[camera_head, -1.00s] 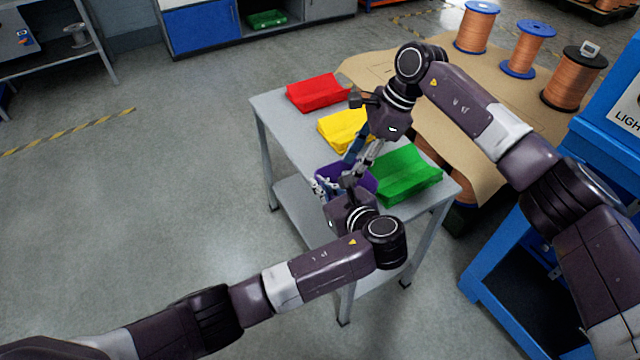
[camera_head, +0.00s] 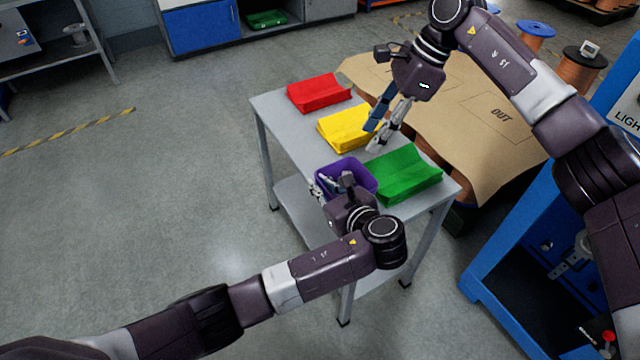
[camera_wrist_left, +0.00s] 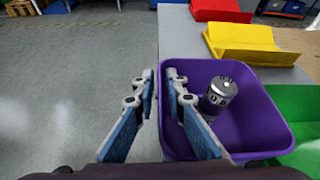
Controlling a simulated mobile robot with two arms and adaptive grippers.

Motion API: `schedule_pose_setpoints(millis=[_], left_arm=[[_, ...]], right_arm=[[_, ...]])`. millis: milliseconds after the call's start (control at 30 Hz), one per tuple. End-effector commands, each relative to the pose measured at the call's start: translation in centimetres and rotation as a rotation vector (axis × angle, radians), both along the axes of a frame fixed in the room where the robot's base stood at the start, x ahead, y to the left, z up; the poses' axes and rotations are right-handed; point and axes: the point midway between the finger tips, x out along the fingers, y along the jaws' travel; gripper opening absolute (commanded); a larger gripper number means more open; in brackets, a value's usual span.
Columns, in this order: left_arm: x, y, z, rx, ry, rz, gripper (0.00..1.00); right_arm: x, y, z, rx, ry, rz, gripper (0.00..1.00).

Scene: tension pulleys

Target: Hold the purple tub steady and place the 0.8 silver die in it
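The purple tub (camera_head: 357,170) stands on the grey table, also seen in the left wrist view (camera_wrist_left: 262,125). The silver die (camera_wrist_left: 220,92), a short cylinder with dark marks on top, is inside it near the far wall; its label is too small to read. My left gripper (camera_head: 326,184) straddles the tub's left wall, one finger outside and one inside. My right gripper (camera_head: 371,141) is open and empty above the table, behind the tub, near the yellow bin.
A green bin (camera_head: 405,177) stands right beside the tub, with a yellow bin (camera_head: 345,130) and a red bin (camera_head: 318,94) farther back on the table (camera_head: 285,130). Cardboard and copper spools lie beyond. A blue cabinet (camera_head: 500,250) stands at the right.

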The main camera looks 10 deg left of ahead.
Motion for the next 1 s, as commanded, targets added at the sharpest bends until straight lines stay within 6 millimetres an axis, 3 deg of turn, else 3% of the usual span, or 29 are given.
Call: schedule_pose_setpoints(millis=[100,467,1000], left_arm=[[0.0,0.0,0.0,0.000,0.000,0.000,0.25],[-0.5,-0.5,0.2,-0.003,0.000,-0.003,0.25],[-8.2,-5.6,4.0,-0.002,0.001,-0.003,0.25]], right_arm=[[0.0,0.0,0.0,0.000,0.000,0.000,0.38],[0.0,0.0,0.0,0.000,0.000,0.000,0.38],[0.0,0.0,0.0,0.000,0.000,0.000,0.38]])
